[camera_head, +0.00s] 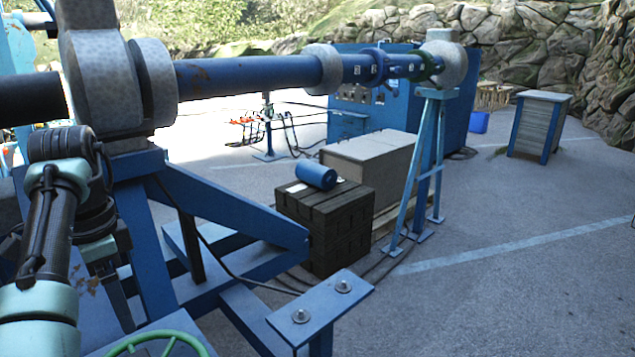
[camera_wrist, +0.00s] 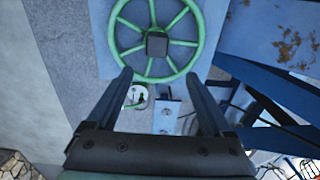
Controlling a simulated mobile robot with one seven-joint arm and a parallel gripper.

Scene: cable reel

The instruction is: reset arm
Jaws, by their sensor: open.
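My gripper (camera_wrist: 157,77) is open in the wrist view, with two dark fingers apart and nothing between them. A green spoked handwheel (camera_wrist: 120,38) lies just beyond the fingertips in the wrist view, with a dark square hub at its middle. Whether the fingertips touch its rim cannot be told. In the head view, only the top of the green handwheel (camera_head: 157,334) shows at the bottom edge. My arm is bent at the left of the head view, close to the blue steel frame (camera_head: 220,205).
A long blue shaft (camera_head: 245,74) with grey collars crosses above the frame. A dark crate (camera_head: 325,232) bears a blue cylinder (camera_head: 316,175). Grey box (camera_head: 370,158), blue stand (camera_head: 428,160) and slatted cabinet (camera_head: 538,125) stand beyond. Open paved ground lies at the right.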

